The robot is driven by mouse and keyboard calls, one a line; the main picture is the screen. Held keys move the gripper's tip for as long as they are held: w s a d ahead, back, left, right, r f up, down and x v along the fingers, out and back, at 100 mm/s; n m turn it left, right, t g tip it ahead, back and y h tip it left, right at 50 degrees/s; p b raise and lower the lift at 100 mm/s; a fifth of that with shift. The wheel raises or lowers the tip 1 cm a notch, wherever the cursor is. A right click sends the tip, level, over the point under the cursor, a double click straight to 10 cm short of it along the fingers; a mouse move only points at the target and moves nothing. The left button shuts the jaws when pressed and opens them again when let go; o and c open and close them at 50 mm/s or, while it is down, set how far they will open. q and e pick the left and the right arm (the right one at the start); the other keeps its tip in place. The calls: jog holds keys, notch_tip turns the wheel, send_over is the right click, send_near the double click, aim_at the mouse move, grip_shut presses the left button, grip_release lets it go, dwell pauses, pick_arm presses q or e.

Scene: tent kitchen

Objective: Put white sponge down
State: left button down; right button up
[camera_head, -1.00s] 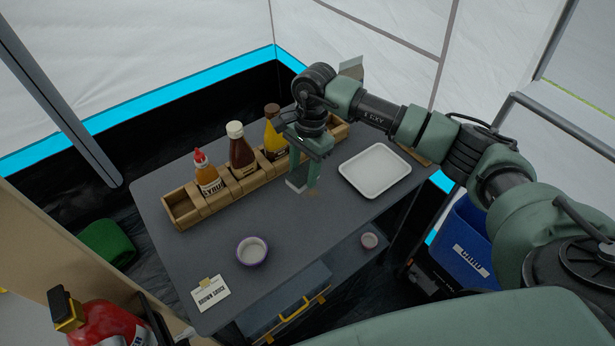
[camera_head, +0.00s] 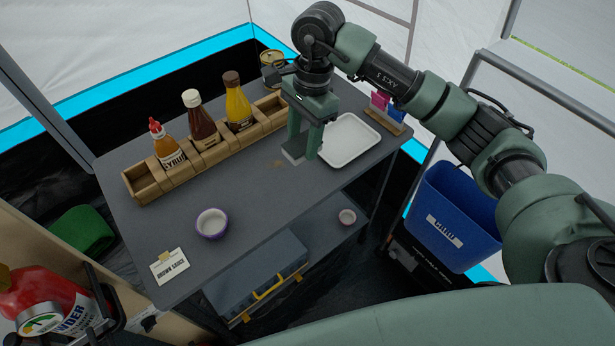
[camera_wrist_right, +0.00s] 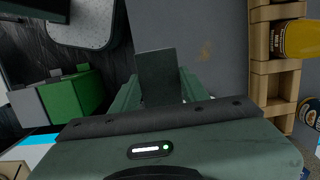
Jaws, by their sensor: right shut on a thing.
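My left gripper is not in view.
A wooden rack (camera_head: 205,150) holds several sauce bottles behind the gripper. A wooden holder (camera_head: 385,122) is beyond the tray. The table's middle is clear.

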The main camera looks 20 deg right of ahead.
jog(key=p, duration=0.1)
send_over(303, 188)
jog(key=f, duration=0.8)
jog(key=shift+d, duration=0.25)
jog(key=shift+w+f, duration=0.15)
jog(key=shift+f, duration=0.8)
notch_tip(303, 188, down, 4)
jog(key=shift+r+p, duration=0.2)
jog(key=shift+p, duration=0.25)
jog(key=shift+f, duration=0.1)
jog(key=o, duration=1.2)
